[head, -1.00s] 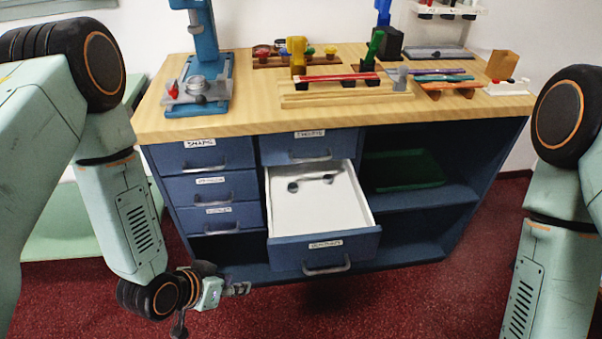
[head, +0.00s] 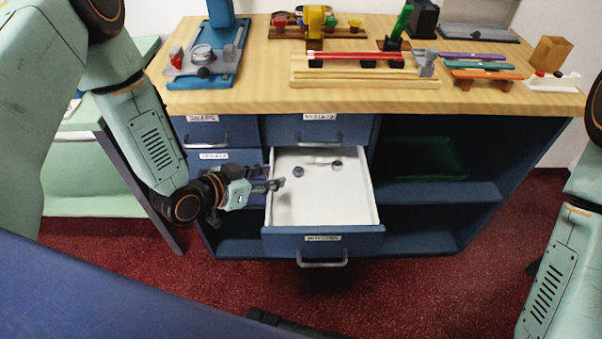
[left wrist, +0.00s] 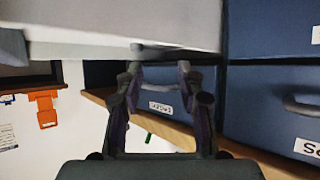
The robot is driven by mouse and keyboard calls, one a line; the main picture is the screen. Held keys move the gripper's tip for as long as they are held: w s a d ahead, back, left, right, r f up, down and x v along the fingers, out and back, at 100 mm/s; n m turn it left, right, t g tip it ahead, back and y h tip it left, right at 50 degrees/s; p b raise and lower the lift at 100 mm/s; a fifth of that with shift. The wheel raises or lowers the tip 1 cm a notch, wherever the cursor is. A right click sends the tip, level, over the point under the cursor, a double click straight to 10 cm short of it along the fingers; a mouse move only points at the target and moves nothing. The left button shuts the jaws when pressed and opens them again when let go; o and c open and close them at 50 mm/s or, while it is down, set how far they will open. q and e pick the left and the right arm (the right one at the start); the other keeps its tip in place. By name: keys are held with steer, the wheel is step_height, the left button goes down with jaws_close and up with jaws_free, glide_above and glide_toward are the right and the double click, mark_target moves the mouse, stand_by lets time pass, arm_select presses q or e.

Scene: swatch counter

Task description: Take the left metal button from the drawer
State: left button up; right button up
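The open drawer (head: 320,210) has a white inside and a blue front with a label and handle. Two small dark round metal buttons lie on its floor towards the back: the left metal button (head: 298,171) and the right one (head: 337,165). My left gripper (head: 279,184) is over the drawer's left edge, a little left of and nearer than the left button. In the left wrist view its two fingers (left wrist: 158,85) stand apart, with nothing seen between them. A pale surface fills the top of that view; the buttons cannot be made out there. My right gripper is out of view.
The wooden counter top (head: 250,95) above holds a blue press (head: 208,62), pencils and small stands. Closed drawers (head: 318,130) lie above and left of the open one. A green tray (head: 425,158) sits on the shelf to the right.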

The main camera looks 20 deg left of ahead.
mark_target(297, 170)
arm_select(q)
steer(key=b+x, duration=0.2)
steer(key=x, duration=0.1)
steer(key=shift+s+a+f, duration=0.1)
steer(key=shift+a+f, duration=0.1)
steer(key=shift+a, duration=0.05)
steer(key=shift+w+d, duration=0.25)
steer(key=shift+d, duration=0.05)
steer(key=b+x, duration=0.3)
steer(key=shift+w+f, duration=0.25)
steer(key=shift+f, duration=0.05)
steer(key=shift+b+x, duration=1)
steer(key=shift+x, duration=0.15)
steer(key=shift+w+r, duration=0.1)
steer(key=shift+r, duration=0.05)
steer(key=c, duration=0.5)
